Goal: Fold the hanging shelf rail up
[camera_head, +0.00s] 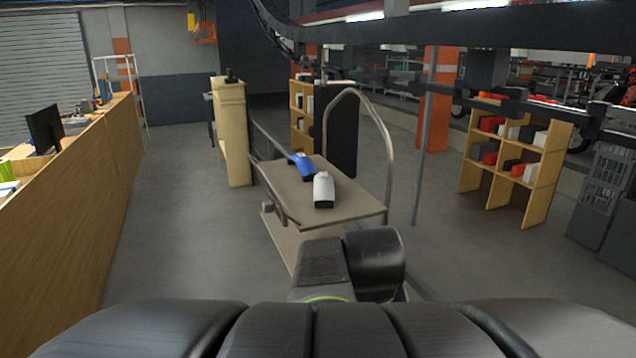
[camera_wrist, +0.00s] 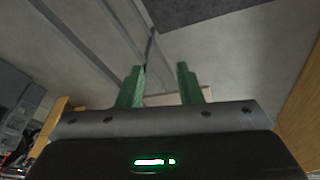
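A two-level trolley (camera_head: 345,200) stands ahead of me in the head view, with a tall hooped handle (camera_head: 389,165) at its right end. A dark rail (camera_head: 277,206) hangs down along the left side of its top shelf; I take it to be the shelf rail, but its near end is small and hard to read. My gripper (camera_wrist: 160,72) shows in the wrist view with two green fingers apart and nothing between them that it touches. In the head view only a dark part of my arm shows, in front of the trolley, and it hides part of the lower deck.
A blue item (camera_head: 301,166) and a white item (camera_head: 324,190) lie on the trolley top. A long wooden counter (camera_head: 75,215) runs along the left. A wooden shelf unit (camera_head: 515,160) stands at the right. The floor between counter and trolley is clear.

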